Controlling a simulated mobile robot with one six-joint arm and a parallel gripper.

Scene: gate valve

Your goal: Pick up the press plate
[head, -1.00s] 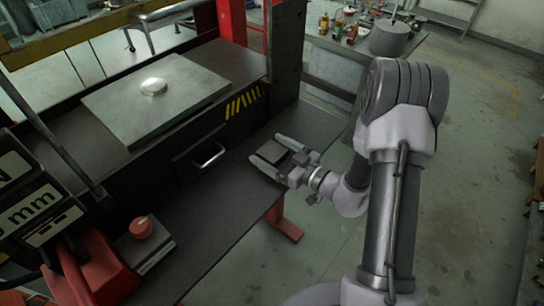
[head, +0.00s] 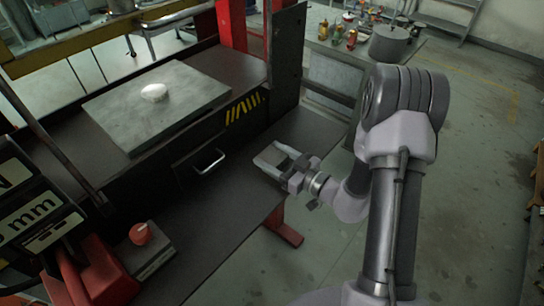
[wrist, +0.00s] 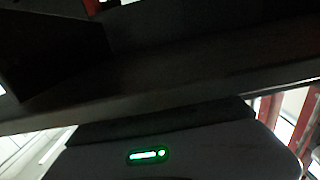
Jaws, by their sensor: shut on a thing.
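The press plate (head: 269,156), a small flat grey plate, is at the right part of the dark bench shelf in front of the press. My gripper (head: 277,160) reaches in from the right, with its fingers closed on the plate's two sides. I cannot tell whether the plate touches the shelf or is just above it. In the wrist view the picture is very dark, with a green light on my own body, and the fingers and the plate are not clearly visible.
The dark bench shelf (head: 222,224) is mostly bare. A drawer handle (head: 207,161) sticks out of the press front. A large grey plate (head: 190,97) with a shiny disc lies on the press bed. A red button (head: 140,233) stands at the lower left.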

